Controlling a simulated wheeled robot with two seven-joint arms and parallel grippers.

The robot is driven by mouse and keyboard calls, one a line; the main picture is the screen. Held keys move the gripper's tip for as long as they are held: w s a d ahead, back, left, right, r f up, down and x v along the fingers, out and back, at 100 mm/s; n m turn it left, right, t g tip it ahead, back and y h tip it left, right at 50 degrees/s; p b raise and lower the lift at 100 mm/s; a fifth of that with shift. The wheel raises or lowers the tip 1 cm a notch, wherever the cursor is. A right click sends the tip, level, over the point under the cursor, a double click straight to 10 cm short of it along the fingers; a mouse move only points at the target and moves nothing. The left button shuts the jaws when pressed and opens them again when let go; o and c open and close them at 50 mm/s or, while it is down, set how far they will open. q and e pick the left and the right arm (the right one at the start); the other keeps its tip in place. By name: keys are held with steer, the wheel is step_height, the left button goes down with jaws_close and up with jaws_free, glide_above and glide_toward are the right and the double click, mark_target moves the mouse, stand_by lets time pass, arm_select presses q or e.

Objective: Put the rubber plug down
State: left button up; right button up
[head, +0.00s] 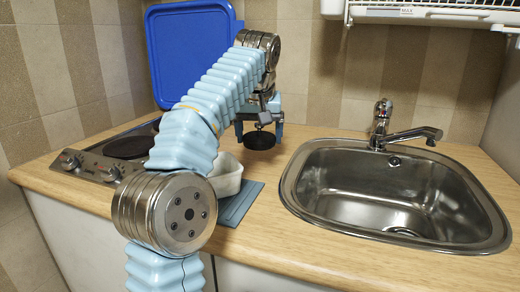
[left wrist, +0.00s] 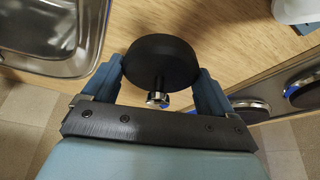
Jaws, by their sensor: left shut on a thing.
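The rubber plug (head: 259,141) is a round black disc, seen between the sink and the hob in the head view. My left gripper (head: 259,128) is shut on it. The left wrist view shows the plug (left wrist: 160,60) between the two blue fingers of my left gripper (left wrist: 158,78), with a small metal stud on the plug facing the camera. The plug is over the wooden worktop (head: 300,137); I cannot tell whether it touches the wood. My right gripper is not in view.
The steel sink (head: 400,205) with its tap (head: 383,125) is at the right. A white bowl (head: 228,176) and a blue-grey flat mat (head: 240,203) lie partly behind my arm. The hob (head: 100,160) is at the left; a blue board (head: 185,45) leans on the wall.

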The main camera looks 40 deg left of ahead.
mark_target(260, 161)
arm_select(q)
steer(key=x, duration=0.1)
steer(key=b+x, duration=0.1)
steer(key=x, duration=0.2)
steer(key=shift+s+d+f, duration=0.15)
steer(key=shift+d+f, duration=0.05)
steer(key=shift+f, duration=0.2)
steer(key=shift+b, duration=0.3)
steer(key=shift+f, duration=0.2)
steer(key=o, duration=0.9)
steer(key=shift+r, duration=0.1)
